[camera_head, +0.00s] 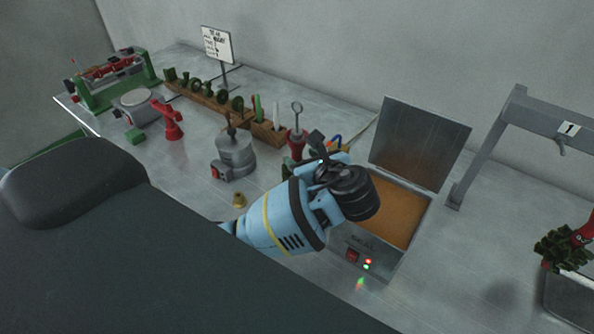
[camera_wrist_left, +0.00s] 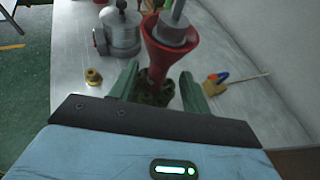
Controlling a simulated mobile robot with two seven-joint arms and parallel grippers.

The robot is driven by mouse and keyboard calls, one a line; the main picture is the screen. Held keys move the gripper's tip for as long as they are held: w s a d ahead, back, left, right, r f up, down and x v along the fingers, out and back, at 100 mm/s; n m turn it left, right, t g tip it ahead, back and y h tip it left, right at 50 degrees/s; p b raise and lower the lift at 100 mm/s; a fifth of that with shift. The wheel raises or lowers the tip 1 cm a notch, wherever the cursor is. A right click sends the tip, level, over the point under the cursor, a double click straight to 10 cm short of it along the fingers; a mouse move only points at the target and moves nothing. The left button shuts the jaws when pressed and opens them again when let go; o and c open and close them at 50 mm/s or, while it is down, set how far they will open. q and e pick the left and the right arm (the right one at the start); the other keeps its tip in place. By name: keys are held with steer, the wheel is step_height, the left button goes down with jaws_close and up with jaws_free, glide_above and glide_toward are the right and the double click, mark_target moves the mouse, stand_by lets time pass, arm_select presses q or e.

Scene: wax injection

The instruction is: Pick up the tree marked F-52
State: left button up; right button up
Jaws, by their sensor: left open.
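A wax tree (camera_head: 297,143) has a red cone base, a metal rod with a ring on top and dark green wax pieces below. It stands on the bench at the middle; my arm partly hides it. My left gripper (camera_wrist_left: 160,82) is open, with one green finger on each side of this tree (camera_wrist_left: 166,48) in the left wrist view. I cannot tell whether the fingers touch it. Another red and green tree (camera_head: 557,247) is at the right edge, by a grey container. I can read no F-52 mark on either tree. My right gripper is not in view.
An open wax tank (camera_head: 397,212) with its lid up (camera_head: 420,145) stands right of my left arm. A metal pot (camera_head: 236,157), a brass fitting (camera_head: 239,200) and a wooden rack (camera_head: 210,97) lie left. A grey frame (camera_head: 482,150) stands right. Bare bench lies right of the tank.

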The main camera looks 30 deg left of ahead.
arm_select(q)
steer(key=shift+x, duration=2.55)
steer(key=shift+s, duration=0.1)
steer(key=shift+c, duration=0.5)
jaws_close()
